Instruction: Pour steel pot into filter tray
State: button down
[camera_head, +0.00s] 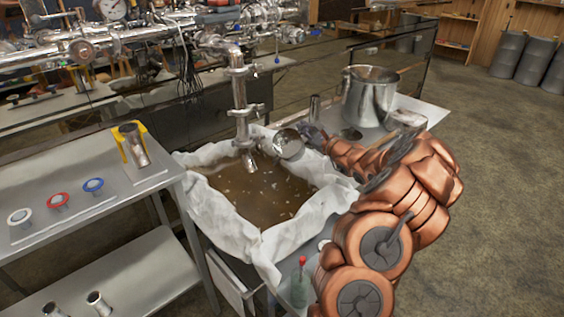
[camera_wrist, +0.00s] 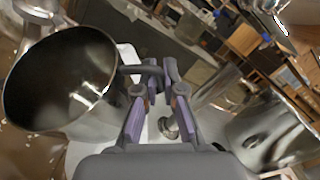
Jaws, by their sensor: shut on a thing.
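The steel pot (camera_head: 288,144) is a small shiny vessel, held tilted above the right rear part of the filter tray. In the wrist view the steel pot (camera_wrist: 98,112) shows its wide, dark mouth; I see no clear liquid in it. My gripper (camera_head: 313,138) is shut on the pot's handle, which the wrist view shows between the gripper's purple-grey fingers (camera_wrist: 154,84). The filter tray (camera_head: 215,205) is lined with white cloth and holds brown liquid with pale flecks. No stream from the pot is visible.
A vertical steel pipe (camera_head: 240,100) ends above the tray, just left of the pot. A large steel pot (camera_head: 366,100) and a small cylinder (camera_head: 314,107) stand on the table behind. A bench (camera_head: 120,205) at left holds colored rings and a yellow-held metal cup.

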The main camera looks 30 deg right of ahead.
jog(key=shift+w+d+f+m+g+p, duration=0.5)
jog(key=shift+f+m+p, duration=0.15)
jog(key=shift+p, duration=1.15)
jog(key=w+d+f+m+g+y+p, duration=0.1)
jog(key=w+d+f+m+g+p, duration=0.3)
jog(key=p, duration=1)
notch_tip(320, 180, down, 2)
jog(key=shift+d+f+m, duration=0.1)
jog(key=shift+d+m, duration=0.25)
jog(key=shift+d, duration=0.2)
